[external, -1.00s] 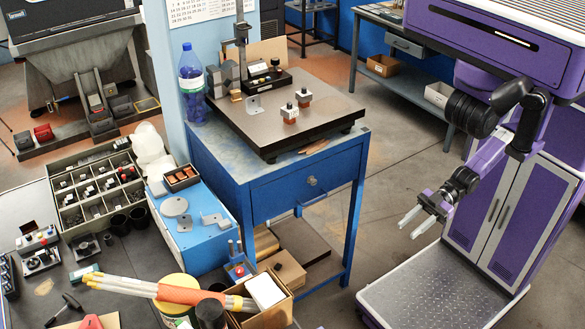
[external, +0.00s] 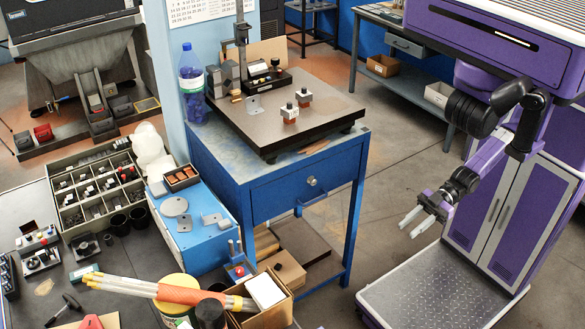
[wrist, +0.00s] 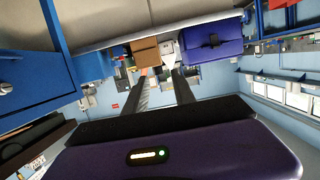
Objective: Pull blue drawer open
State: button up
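The blue drawer (external: 282,198) is in the front of the blue bench stand, with a round metal knob (external: 311,181) at its middle. Its front looks flush with the frame. My gripper (external: 411,224) is to the right of the drawer and lower in the external view, with clear space between them. Its two fingers are apart and hold nothing. In the wrist view, the fingers (wrist: 160,90) are also spread, and a blue drawer front with a knob (wrist: 6,88) shows at the left edge.
A dark plate (external: 230,115) with instruments and small blocks lies on the stand. A lower shelf (external: 300,245) holds a flat board. A cardboard box (external: 275,308) and orange-wrapped rods (external: 190,295) are at the front. The floor between stand and gripper is clear.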

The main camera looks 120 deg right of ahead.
jog(key=w+d+f+n, duration=0.2)
jog(key=w+d+f, duration=0.15)
jog(key=d, duration=0.35)
jog(key=n+h, duration=0.6)
jog(key=n, duration=0.3)
send_near(317, 199)
jog(key=w+d+f, duration=0.1)
jog(key=w+f, duration=0.1)
jog(key=w, duration=0.1)
jog(key=shift+t, duration=0.4)
jog(key=shift+d+r+x, duration=0.1)
jog(key=shift+x, duration=1.65)
jog(key=shift+d+r+x, duration=0.1)
jog(key=shift+r+x, duration=0.05)
jog(key=shift+x, duration=1.6)
grip_shut()
jog(key=shift+s, duration=0.1)
